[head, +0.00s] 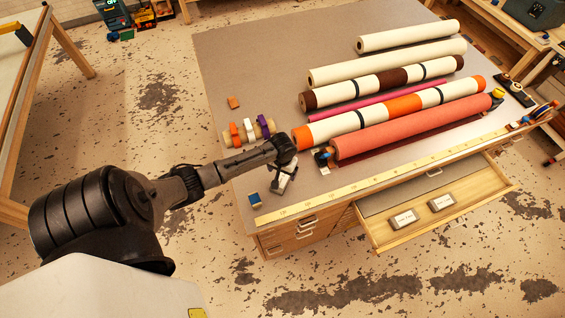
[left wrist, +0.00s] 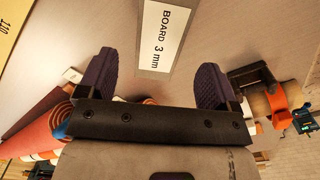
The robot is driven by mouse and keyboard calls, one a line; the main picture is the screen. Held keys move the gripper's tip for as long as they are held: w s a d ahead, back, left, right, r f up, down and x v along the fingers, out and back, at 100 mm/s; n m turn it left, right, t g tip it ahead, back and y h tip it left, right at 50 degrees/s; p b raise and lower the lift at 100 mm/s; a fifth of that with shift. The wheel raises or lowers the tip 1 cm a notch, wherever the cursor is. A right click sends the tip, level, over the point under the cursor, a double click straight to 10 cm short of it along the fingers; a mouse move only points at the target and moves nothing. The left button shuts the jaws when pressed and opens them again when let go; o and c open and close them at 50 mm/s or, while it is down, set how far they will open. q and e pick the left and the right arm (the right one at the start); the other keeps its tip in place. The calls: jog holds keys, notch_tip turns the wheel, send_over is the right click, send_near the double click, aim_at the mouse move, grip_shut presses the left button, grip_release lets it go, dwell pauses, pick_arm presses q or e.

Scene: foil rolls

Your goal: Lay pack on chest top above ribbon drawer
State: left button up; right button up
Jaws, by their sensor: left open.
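My left gripper (head: 285,178) is open and empty above the front left part of the chest top (head: 240,100). In the left wrist view its two dark fingers (left wrist: 160,82) stand apart, with a white label reading "BOARD 3 mm" (left wrist: 162,35) ahead of them on a grey surface. The open drawer (head: 480,195) at the chest front holds two small grey packs with white labels, one to the left (head: 403,219) and one to the right (head: 441,203). Their lettering is too small to read. Which drawer is the ribbon drawer cannot be told. My right gripper is not in view.
Several large rolls, including a red one (head: 410,128), cover the right of the chest top. Small spools (head: 248,132) stand left of my gripper. A small blue item (head: 254,200) lies at the front left corner. A yellow ruler (head: 380,178) runs along the front edge.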

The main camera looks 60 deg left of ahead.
aim_at(283, 178)
pick_arm(q)
notch_tip(283, 178, up, 6)
jog(key=s+d+m+t, duration=0.1)
jog(key=s+d+m, duration=0.2)
jog(key=s+d, duration=0.35)
jog(key=s+d+m, duration=0.3)
jog(key=d, duration=0.6)
jog(key=s+d+r+m+t, duration=0.2)
jog(key=s+d+r+m, duration=0.1)
jog(key=s+d+r, duration=0.4)
jog(key=shift+s+r+t, duration=0.3)
jog(key=shift+s+r, duration=0.4)
jog(key=shift+r, duration=0.05)
jog(key=shift+d, duration=0.1)
